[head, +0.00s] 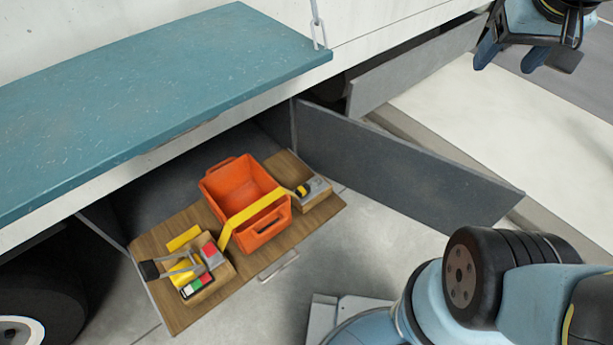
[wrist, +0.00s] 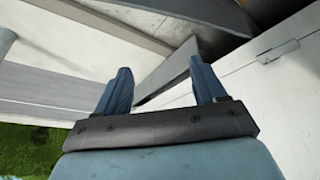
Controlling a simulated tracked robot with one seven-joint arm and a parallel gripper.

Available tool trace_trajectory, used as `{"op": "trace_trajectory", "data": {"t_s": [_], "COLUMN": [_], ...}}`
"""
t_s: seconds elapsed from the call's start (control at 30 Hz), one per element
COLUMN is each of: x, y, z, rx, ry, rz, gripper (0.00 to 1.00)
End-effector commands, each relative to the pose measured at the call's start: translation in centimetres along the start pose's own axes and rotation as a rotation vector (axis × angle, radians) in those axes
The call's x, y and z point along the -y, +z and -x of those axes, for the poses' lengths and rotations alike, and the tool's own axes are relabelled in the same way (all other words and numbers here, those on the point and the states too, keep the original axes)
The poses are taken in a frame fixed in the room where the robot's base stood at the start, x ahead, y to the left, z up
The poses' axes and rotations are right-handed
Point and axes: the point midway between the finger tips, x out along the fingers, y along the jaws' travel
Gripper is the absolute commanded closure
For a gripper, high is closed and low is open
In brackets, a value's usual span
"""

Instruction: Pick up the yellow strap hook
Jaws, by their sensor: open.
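A yellow strap (head: 252,212) lies across the orange crate (head: 231,182) in the head view, with one end bent down at the crate's left side. I cannot clearly make out a hook on it. A yellow piece with grey metal parts (head: 183,272) sits in a wooden box left of the crate. My gripper (head: 526,58) is at the top right of the head view, far from the crate and strap. In the wrist view its two blue fingers (wrist: 161,70) are apart with nothing between them. The strap is not in the wrist view.
The crate stands on a wooden drawer board (head: 170,235) under a teal shelf (head: 150,90). A grey open door panel (head: 400,160) stands between the drawer and my gripper. A small box (head: 312,190) holds a tape measure.

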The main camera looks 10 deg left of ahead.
Motion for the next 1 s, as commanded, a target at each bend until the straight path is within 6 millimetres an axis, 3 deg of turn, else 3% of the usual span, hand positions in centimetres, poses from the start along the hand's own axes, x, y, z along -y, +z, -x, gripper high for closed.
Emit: {"op": "trace_trajectory", "data": {"t_s": [0.2, 0.5, 0.73, 1.0], "x": [1.9, 6.1, 10.4, 16.4], "y": [-3.9, -7.7, -9.2, -9.0], "z": [-4.6, -11.7, -17.9, -25.7], "rx": [0.059, 0.116, 0.155, 0.202], "ry": [0.034, 0.054, 0.046, 0.011], "rz": [0.089, 0.222, 0.331, 0.459], "gripper": [0.3, 0.3, 0.3, 0.3]}}
